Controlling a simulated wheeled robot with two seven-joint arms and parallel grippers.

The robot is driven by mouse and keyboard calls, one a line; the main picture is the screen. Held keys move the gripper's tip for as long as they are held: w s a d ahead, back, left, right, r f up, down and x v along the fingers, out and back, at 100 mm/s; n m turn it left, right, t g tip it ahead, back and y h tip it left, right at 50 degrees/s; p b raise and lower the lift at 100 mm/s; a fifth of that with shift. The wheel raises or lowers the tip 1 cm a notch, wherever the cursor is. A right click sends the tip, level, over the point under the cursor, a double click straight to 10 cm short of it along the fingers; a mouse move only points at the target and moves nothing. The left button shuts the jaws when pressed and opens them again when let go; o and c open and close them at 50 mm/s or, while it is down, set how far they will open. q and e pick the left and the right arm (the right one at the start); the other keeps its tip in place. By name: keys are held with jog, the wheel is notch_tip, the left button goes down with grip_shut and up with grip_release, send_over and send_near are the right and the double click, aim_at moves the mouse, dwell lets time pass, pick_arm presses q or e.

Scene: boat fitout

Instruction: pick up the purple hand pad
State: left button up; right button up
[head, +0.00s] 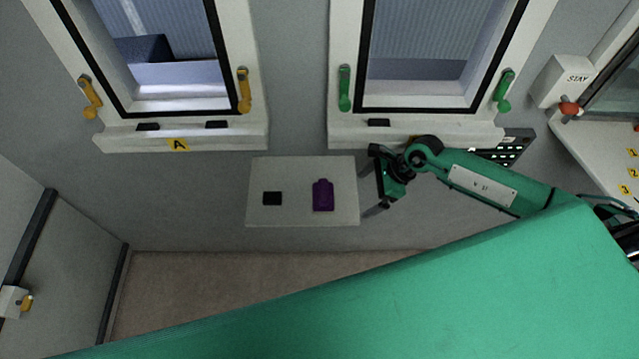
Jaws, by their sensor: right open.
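The purple hand pad (323,196) lies flat on a small pale shelf (300,217) below and between the two windows. My right gripper (367,192) is at the shelf's right edge, to the right of the purple pad. Its two dark fingers are spread apart and point left, with nothing seen between them. It does not touch the purple pad. My left gripper is not in view.
Two windows with yellow handles (244,90) and green handles (344,88) stand behind the shelf. A dark panel with lights (515,147) is behind my right arm. A white STAY box (567,82) is at right.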

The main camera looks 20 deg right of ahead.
aim_at(322, 189)
jog(key=shift+w+a+r, duration=0.15)
jog(key=shift+a, duration=0.2)
jog(key=a+p, duration=0.1)
jog(key=a, duration=0.1)
jog(key=w+a+p, duration=0.1)
jog(key=a+p, duration=0.1)
jog(key=a, duration=0.1)
jog(key=shift+w+a+r, duration=0.1)
jog(key=shift+w+a, duration=0.15)
jog(key=shift+a, duration=0.05)
jog(key=shift+w+a+p, duration=0.1)
jog(key=shift+a+p, duration=0.25)
jog(key=shift+a, duration=0.25)
jog(key=a+p, duration=0.1)
jog(key=a, duration=0.1)
jog(key=w+a+p, duration=0.1)
jog(key=a+p, duration=0.1)
jog(key=shift+w+a, duration=0.2)
jog(key=shift+a, duration=0.05)
jog(key=shift+a+f+p, duration=0.1)
jog(key=shift+f+p, duration=0.25)
jog(key=shift+f, duration=0.15)
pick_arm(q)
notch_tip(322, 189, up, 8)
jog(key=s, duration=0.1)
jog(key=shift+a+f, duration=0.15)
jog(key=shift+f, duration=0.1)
pick_arm(e)
jog(key=shift+f, duration=0.15)
jog(key=c, duration=0.9)
